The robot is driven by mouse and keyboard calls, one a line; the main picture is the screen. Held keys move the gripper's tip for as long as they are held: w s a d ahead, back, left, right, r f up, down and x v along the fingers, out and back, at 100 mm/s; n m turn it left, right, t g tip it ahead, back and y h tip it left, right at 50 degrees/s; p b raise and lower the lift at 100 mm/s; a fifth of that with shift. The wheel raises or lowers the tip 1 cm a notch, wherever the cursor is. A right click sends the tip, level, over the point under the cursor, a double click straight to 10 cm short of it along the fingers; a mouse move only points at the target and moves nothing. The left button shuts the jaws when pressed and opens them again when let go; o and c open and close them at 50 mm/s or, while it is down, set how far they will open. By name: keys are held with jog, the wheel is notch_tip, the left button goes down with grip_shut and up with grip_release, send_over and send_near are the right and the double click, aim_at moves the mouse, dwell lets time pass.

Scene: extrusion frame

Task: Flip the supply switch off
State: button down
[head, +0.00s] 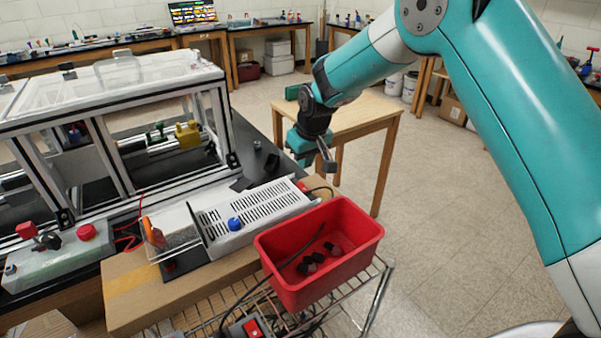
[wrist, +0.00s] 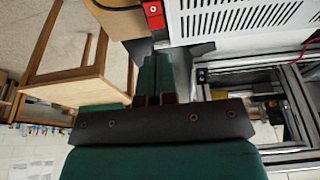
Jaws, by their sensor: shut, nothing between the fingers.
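The power supply (head: 258,205) is a white slotted metal box with a blue knob (head: 235,223) on its near end. A small red part, which looks like its switch (head: 302,187), shows at its far right end. In the wrist view the supply (wrist: 245,18) fills the upper right, and the red switch (wrist: 153,14) sits at its left edge near the top; its rocker position cannot be told. My gripper (head: 329,165) is above and beyond that end, apart from it. In the wrist view its fingers (wrist: 155,62) are shut and empty, pointing toward the switch.
A red bin (head: 340,215) with dark pieces stands right of the supply on a wire rack. An extrusion frame (head: 110,120) with clear panels is at left. A wooden table (head: 360,115) stands behind my gripper. A red-switched strip (head: 252,327) lies below.

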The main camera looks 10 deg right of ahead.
jog(key=s+b+v, duration=0.1)
jog(key=v, duration=0.5)
jog(key=shift+d+b, duration=0.3)
jog(key=shift+b, duration=0.05)
jog(key=s+r+n+g+y, duration=0.1)
jog(key=s+r, duration=0.2)
jog(key=s, duration=1.4)
jog(key=s+r+n+g+y, duration=0.1)
jog(key=s+r, duration=0.3)
jog(key=s, duration=1.4)
jog(key=shift+s+n+g+y, duration=0.2)
jog(key=shift+n+g+y, duration=0.1)
jog(key=shift+g+y, duration=0.2)
jog(key=shift+r, duration=0.1)
